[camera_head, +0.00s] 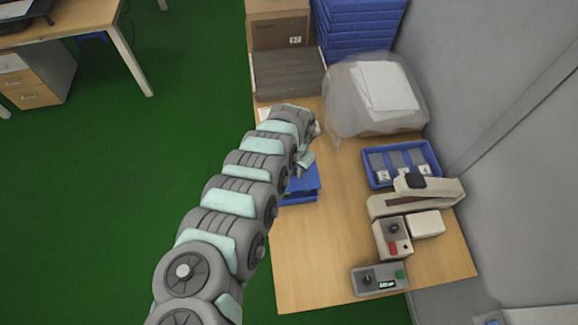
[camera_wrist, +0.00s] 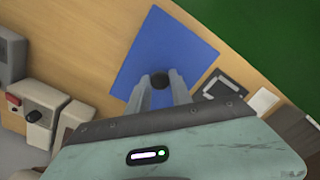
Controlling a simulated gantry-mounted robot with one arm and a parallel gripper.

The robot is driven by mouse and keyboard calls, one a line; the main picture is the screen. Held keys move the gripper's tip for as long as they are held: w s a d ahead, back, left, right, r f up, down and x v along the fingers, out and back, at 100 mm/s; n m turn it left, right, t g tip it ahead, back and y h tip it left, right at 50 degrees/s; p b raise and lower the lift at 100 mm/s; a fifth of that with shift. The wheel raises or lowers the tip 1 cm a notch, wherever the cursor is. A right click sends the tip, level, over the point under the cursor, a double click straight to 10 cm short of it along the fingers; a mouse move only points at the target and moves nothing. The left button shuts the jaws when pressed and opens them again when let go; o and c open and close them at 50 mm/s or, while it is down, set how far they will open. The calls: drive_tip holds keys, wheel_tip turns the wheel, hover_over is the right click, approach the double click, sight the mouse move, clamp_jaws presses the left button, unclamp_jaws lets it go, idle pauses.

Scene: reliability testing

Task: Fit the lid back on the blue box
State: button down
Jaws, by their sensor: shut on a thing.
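The lid is a flat blue square with a round black knob (camera_wrist: 160,78). Its top (camera_wrist: 165,45) fills the middle of the wrist view, and the lid also shows in the head view (camera_head: 307,182) beside the end of my arm. My gripper (camera_wrist: 160,88) is shut on the knob, with one finger on each side. In the head view my gripper (camera_head: 305,160) is partly hidden by my arm. A second blue edge, apparently the blue box (camera_head: 300,199), shows just below the lid in the head view. I cannot tell whether the lid touches it.
A blue tray (camera_head: 372,178) with grey parts is to the right, near a beige device (camera_head: 440,193) and control boxes (camera_head: 380,279). A plastic bag (camera_head: 345,105) with papers and stacked blue crates (camera_head: 355,28) are behind. The table's front middle (camera_head: 315,250) is clear.

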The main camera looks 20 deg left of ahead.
sight(294, 178)
drive_tip(key=shift+f, duration=0.3)
wheel_tip(294, 178, down, 4)
drive_tip(key=b, duration=0.4)
drive_tip(key=shift+f+b, duration=0.15)
drive_tip(key=shift+b, duration=0.15)
drive_tip(key=shift+f, duration=0.5)
drive_tip(key=shift+a+f, duration=0.1)
drive_tip(key=shift+f, duration=0.3)
idle(1.2)
